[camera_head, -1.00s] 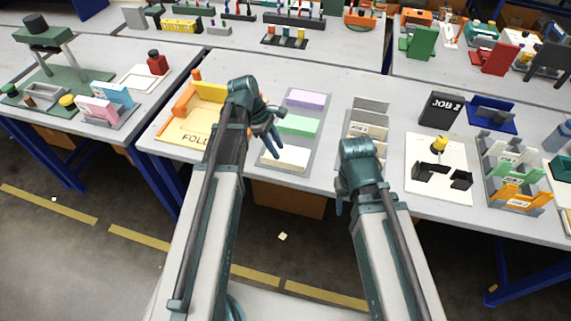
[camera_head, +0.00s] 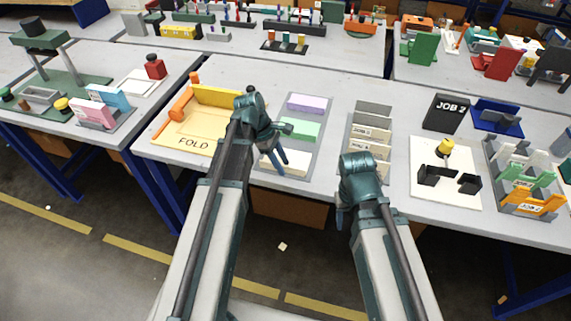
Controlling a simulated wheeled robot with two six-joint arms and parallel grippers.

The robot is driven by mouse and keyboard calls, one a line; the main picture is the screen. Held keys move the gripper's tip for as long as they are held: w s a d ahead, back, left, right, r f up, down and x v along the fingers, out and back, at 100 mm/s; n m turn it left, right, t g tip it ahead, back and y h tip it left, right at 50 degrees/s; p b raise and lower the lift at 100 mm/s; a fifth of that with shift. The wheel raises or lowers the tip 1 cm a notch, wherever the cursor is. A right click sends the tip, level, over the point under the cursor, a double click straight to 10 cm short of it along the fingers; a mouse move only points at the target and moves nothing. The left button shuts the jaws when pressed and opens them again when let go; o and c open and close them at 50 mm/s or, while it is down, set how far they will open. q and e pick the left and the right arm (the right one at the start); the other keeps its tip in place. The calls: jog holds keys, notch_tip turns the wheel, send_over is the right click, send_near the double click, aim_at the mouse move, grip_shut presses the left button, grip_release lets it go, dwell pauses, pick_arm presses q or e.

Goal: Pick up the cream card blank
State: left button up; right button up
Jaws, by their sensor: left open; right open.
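The cream card blank (camera_head: 295,166) lies in the front section of a grey tray (camera_head: 323,117). A green blank (camera_head: 301,130) is in the middle section and a purple blank (camera_head: 305,103) at the back. My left gripper (camera_head: 278,160) is open over the left part of the cream blank, with its blue fingers pointing down. The fingers and wrist hide part of that blank. I cannot tell if they touch it. My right gripper (camera_head: 341,216) is at the table's front edge, right of the tray, and its fingers are mostly hidden by its wrist.
A yellow fold board (camera_head: 193,143) with an orange bar stands left of the tray. A rack of grey and cream cards (camera_head: 371,132) stands to the right. Further right are a white plate with black brackets (camera_head: 428,151), a JOB 2 sign (camera_head: 446,113) and a sorter (camera_head: 523,200).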

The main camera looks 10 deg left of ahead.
pick_arm(q)
grip_shut()
pick_arm(e)
jog(key=shift+r, duration=0.1)
